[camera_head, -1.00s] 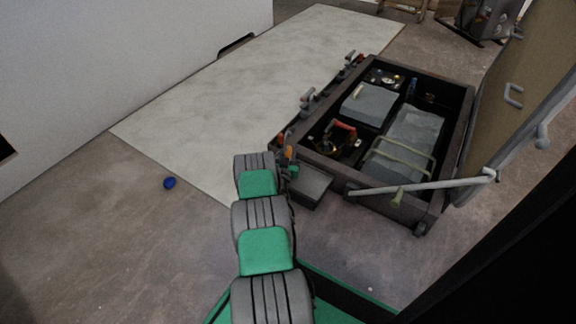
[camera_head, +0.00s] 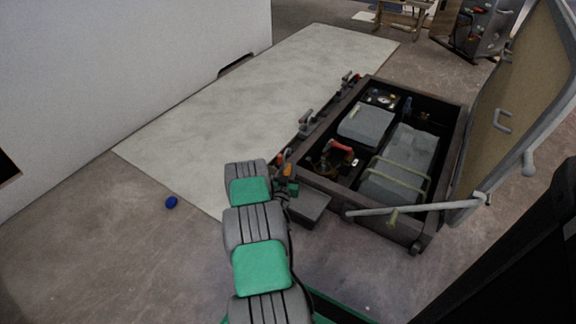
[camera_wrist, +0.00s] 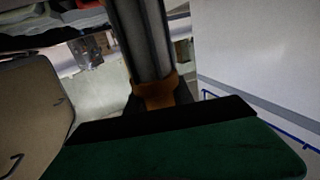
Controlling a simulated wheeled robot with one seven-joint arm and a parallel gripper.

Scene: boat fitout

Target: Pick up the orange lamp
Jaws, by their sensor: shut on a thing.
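The orange lamp (camera_head: 288,170) shows in the head view as a small orange piece at the end of my arm, beside the near left edge of the open crate. In the wrist view an orange part of the lamp (camera_wrist: 158,92) sits at the dark jaws, with a grey cylinder rising above it. I cannot tell whether the cylinder is part of the lamp. My gripper (camera_head: 291,186) is shut on the lamp. My arm hides part of the gripper, and the jaws cover the lamp's lower part in the wrist view.
The open crate (camera_head: 455,150) holds grey blocks and fittings; its lid (camera_head: 530,100) stands raised at right. A pale rod (camera_head: 420,207) crosses its near side. A pale floor panel (camera_head: 250,90) lies clear behind, beside a white wall.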

